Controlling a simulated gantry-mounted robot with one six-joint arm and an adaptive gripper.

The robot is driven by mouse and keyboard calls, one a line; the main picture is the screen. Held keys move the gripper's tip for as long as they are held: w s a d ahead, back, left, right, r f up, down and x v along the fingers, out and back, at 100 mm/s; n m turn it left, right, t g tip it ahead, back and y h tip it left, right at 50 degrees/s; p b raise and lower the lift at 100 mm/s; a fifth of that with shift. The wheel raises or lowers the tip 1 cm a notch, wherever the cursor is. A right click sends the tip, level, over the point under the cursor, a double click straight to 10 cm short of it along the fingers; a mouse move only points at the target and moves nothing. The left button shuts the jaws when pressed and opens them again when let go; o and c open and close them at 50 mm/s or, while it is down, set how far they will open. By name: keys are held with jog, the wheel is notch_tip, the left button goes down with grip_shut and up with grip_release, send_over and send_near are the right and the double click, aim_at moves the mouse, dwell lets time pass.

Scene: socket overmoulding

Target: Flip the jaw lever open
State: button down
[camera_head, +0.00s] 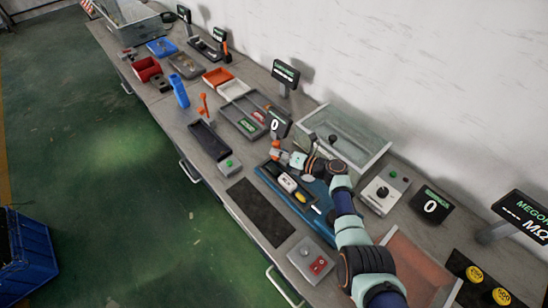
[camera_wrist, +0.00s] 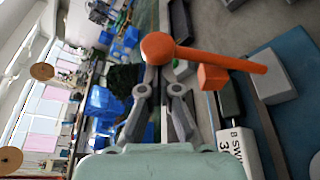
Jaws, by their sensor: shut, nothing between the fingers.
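The orange jaw lever (camera_wrist: 225,60) has a round ball knob at its left end and an orange block below the rod in the wrist view. Its orange part (camera_head: 275,144) shows small beside my gripper in the head view. My gripper (camera_wrist: 158,80) is shut and empty, with its fingertips close to the ball knob; contact cannot be told. In the head view my gripper (camera_head: 282,154) is at the back left of the blue fixture plate (camera_head: 318,218). A white labelled block (camera_wrist: 238,150) and a grey block (camera_wrist: 272,76) sit near the lever.
A clear-walled bin (camera_head: 345,135) stands behind my arm. A grey tray (camera_head: 240,122) lies to the left, and a small display (camera_head: 275,124) stands near my gripper. A dark mat (camera_head: 258,212) and a red-button box (camera_head: 311,259) lie toward the bench's front edge.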

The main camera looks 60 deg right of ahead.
jog(key=shift+s+d+r+b, duration=0.25)
jog(key=shift+s+d+b, duration=0.1)
jog(key=shift+d, duration=0.4)
jog(key=shift+s+d+r+b, duration=0.25)
jog(key=shift+d+b, duration=0.05)
jog(key=shift+d, duration=0.45)
jog(key=shift+s+d+r+b, duration=0.25)
jog(key=shift+s+d+b, duration=0.1)
jog(key=shift+d, duration=0.4)
jog(key=shift+r, duration=0.1)
